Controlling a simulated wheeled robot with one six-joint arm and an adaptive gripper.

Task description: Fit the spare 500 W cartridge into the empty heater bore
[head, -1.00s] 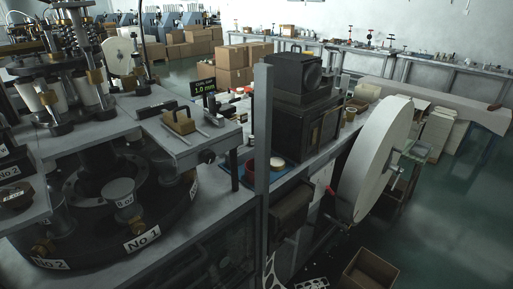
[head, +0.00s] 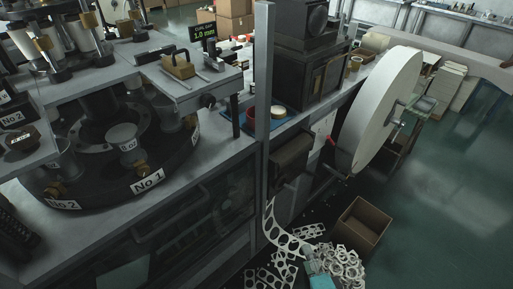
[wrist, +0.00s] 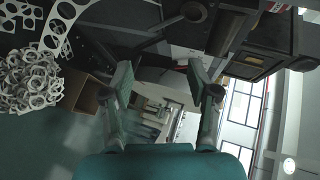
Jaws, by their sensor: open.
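The forming machine's dark round turret (head: 100,150) with No 1 and No 2 labels fills the left of the head view. On the grey plate above it sits a tan block (head: 178,68) with thin pale rods beside it; I cannot tell whether one is the spare cartridge. I cannot make out the empty heater bore in either view. My gripper (head: 312,258) is low in the head view, in front of the scrap. In the wrist view its two fingers (wrist: 160,85) are spread with nothing between them.
Ring-shaped paper scrap (head: 342,262) lies on the floor near an open cardboard box (head: 360,228). A large white paper reel (head: 378,110) stands on the right. A grey upright post (head: 263,100) rises in the middle. Green floor (head: 450,190) is clear at right.

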